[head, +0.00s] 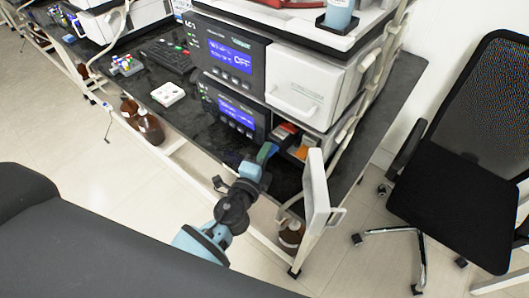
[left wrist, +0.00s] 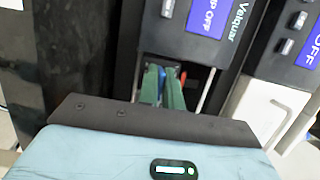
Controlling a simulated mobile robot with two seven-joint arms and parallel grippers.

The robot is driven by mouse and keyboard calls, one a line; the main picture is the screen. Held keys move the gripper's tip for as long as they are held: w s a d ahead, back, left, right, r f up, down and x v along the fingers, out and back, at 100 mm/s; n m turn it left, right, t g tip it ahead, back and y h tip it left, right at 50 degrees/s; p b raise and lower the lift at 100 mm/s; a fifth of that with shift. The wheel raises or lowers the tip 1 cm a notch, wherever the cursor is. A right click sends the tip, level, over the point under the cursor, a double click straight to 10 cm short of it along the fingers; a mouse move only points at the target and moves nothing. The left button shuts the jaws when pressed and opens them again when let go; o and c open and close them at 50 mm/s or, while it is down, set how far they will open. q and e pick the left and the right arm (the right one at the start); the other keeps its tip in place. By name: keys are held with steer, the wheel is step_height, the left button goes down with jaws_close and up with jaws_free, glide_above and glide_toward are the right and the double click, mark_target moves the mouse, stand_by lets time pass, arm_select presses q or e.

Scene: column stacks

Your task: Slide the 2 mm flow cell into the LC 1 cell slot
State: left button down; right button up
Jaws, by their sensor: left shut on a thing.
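My left gripper (head: 268,152) reaches into the open front bay of the lower LC 1 module (head: 229,105). In the left wrist view its two green fingers (left wrist: 163,88) point into the bay, shut on a small part with a blue bit showing between them. I take this part for the 2 mm flow cell (left wrist: 161,76); most of it is hidden by the fingers. A red part (head: 284,131) shows in the bay beyond the fingertips, with an orange part (head: 301,152) beside it. The cell slot itself is hidden, and I cannot tell how deep the cell sits. My right gripper is not in view.
The bay's white door (head: 316,190) stands open to the right of my arm. A keyboard (head: 167,55), a white box (head: 168,94) and a vial rack (head: 126,65) lie on the black bench (head: 205,140). An office chair (head: 455,190) stands at the right.

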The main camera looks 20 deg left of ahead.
arm_select(q)
steer(key=shift+r, duration=0.1)
steer(key=c, duration=1.5)
jaws_free()
steer(key=s+b, duration=0.1)
steer(key=s, duration=0.6)
steer(key=shift+s+a, duration=0.25)
steer(key=shift+s, duration=0.15)
